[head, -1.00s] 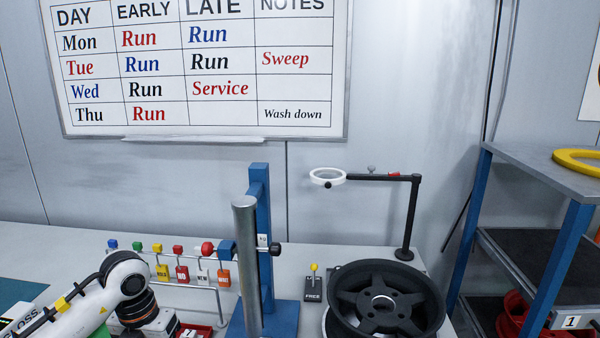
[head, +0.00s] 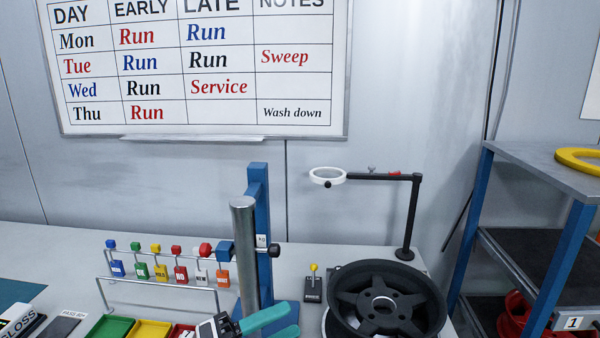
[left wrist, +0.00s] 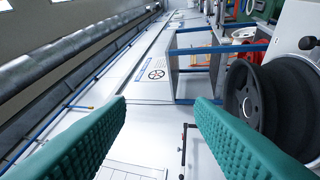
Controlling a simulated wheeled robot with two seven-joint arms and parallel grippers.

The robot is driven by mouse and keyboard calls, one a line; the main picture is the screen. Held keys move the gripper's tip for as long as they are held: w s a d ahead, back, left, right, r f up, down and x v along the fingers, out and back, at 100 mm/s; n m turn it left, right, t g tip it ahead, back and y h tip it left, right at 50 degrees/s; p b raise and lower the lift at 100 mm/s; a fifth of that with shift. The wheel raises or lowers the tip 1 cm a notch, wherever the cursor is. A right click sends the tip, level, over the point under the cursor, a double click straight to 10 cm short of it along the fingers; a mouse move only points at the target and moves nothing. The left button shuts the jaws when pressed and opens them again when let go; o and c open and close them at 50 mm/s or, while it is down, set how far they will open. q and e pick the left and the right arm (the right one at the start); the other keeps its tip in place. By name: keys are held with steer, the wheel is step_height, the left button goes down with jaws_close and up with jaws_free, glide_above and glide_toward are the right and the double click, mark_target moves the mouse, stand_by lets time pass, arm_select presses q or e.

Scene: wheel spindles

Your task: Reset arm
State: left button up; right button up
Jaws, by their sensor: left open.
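My left gripper (head: 292,320) shows at the bottom middle of the head view, with teal fingers apart and nothing between them. It is low, in front of the steel post (head: 244,260) and left of the black wheel (head: 384,303). In the left wrist view the two green ribbed fingers (left wrist: 161,104) stand wide apart with empty space between. The wheel (left wrist: 285,105) shows there on the right, beyond the right-hand finger and apart from the gap. My right gripper is in neither view.
A blue upright (head: 260,210) stands by the post. A rack of coloured tags (head: 160,271) is left of it, with green (head: 110,327) and yellow (head: 150,328) trays in front. A ring lamp (head: 328,176) overhangs the bench. A shelf unit (head: 545,158) stands at right.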

arm_select(q)
steer(key=w+a+f+n+t+y, duration=0.2)
steer(key=a+n+t+y, duration=0.45)
steer(key=n, duration=0.45)
steer(key=w+a+f+n+t+y, duration=0.1)
steer(key=a+n+t+y, duration=0.45)
steer(key=n+y, duration=0.35)
steer(key=s+a+f+n+g+y, duration=0.25)
steer(key=a+f+n+y, duration=0.25)
steer(key=f+n, duration=0.3)
steer(key=s+f+n+g+h, duration=0.1)
steer(key=s+f+g, duration=0.65)
steer(key=s, duration=0.25)
steer(key=s+f+n+g, duration=0.1)
steer(key=s+f+g, duration=0.5)
steer(key=s+f, duration=0.4)
step_height(320, 180, down, 26)
steer(key=s+g, duration=0.2)
steer(key=s, duration=0.1)
steer(key=s+a+f, duration=0.2)
steer(key=s+f, duration=1.2)
steer(key=shift+s+a+f+g, duration=0.3)
steer(key=shift+a+f+g, duration=0.1)
